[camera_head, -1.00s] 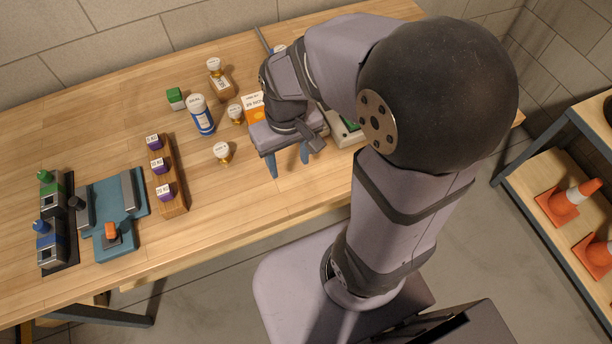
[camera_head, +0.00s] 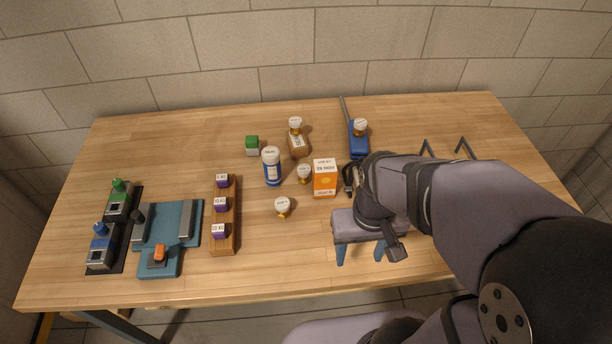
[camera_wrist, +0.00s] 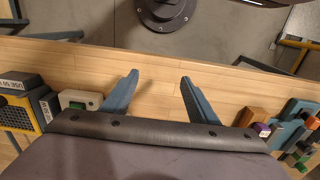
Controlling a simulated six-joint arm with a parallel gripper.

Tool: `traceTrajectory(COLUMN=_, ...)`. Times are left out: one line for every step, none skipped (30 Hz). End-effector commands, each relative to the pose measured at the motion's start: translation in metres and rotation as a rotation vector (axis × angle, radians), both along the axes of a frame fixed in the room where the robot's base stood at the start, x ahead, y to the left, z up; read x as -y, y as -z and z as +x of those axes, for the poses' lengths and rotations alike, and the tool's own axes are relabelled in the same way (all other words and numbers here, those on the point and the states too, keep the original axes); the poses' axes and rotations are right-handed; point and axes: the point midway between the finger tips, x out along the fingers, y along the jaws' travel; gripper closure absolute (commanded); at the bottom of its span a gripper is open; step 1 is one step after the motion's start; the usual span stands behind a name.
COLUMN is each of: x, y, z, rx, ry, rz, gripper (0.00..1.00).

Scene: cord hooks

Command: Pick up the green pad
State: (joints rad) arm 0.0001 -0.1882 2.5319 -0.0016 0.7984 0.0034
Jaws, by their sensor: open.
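A small green block with a pale lower part (camera_head: 252,146), which may be the green pad, lies at the back of the table, left of centre, in the head view. My gripper (camera_head: 360,253) is open and empty above the front of the table, well to the right of and nearer than that block. In the wrist view, my gripper's blue fingers (camera_wrist: 160,78) are spread apart with only bare wood and floor between them. A pale box with a green part (camera_wrist: 78,101) shows left of the fingers there. My arm hides part of the table's right side in the head view.
A blue radio-like device (camera_head: 358,144) stands behind. A wooden rack (camera_head: 225,228) and teal fixture (camera_head: 170,235) are left. Bare wood shows at front centre.

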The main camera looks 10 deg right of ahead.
Motion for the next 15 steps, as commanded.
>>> traceTrajectory(x=0.0, y=-0.009, z=0.002, rx=0.008, ry=0.0, rz=0.0, gripper=0.46)
traceTrajectory(x=0.0, y=-0.012, z=0.001, rx=0.007, ry=0.0, rz=0.0, gripper=0.46)
traceTrajectory(x=0.0, y=-0.017, z=0.001, rx=0.005, ry=0.0, rz=0.0, gripper=0.46)
traceTrajectory(x=0.0, y=-0.021, z=0.001, rx=0.006, ry=0.0, rz=0.0, gripper=0.46)
traceTrajectory(x=0.0, y=-0.025, z=0.001, rx=0.006, ry=0.0, rz=0.0, gripper=0.46)
traceTrajectory(x=0.0, y=-0.031, z=0.001, rx=0.007, ry=0.0, rz=0.0, gripper=0.46)
traceTrajectory(x=0.0, y=-0.036, z=0.001, rx=0.007, ry=0.0, rz=0.0, gripper=0.46)
traceTrajectory(x=-0.001, y=-0.035, z=0.006, rx=0.003, ry=-0.004, rz=0.0, gripper=0.46)
traceTrajectory(x=-0.001, y=-0.036, z=0.012, rx=0.003, ry=-0.007, rz=0.0, gripper=0.46)
traceTrajectory(x=-0.002, y=-0.037, z=0.016, rx=0.005, ry=-0.01, rz=0.0, gripper=0.46)
traceTrajectory(x=-0.002, y=-0.038, z=0.02, rx=0.006, ry=-0.012, rz=0.0, gripper=0.46)
traceTrajectory(x=-0.003, y=-0.04, z=0.026, rx=0.008, ry=-0.016, rz=0.001, gripper=0.46)
traceTrajectory(x=-0.004, y=-0.041, z=0.031, rx=0.009, ry=-0.019, rz=0.001, gripper=0.46)
traceTrajectory(x=-0.004, y=-0.042, z=0.036, rx=0.011, ry=-0.021, rz=0.001, gripper=0.46)
traceTrajectory(x=-0.005, y=-0.044, z=0.043, rx=0.014, ry=-0.025, rz=0.001, gripper=0.46)
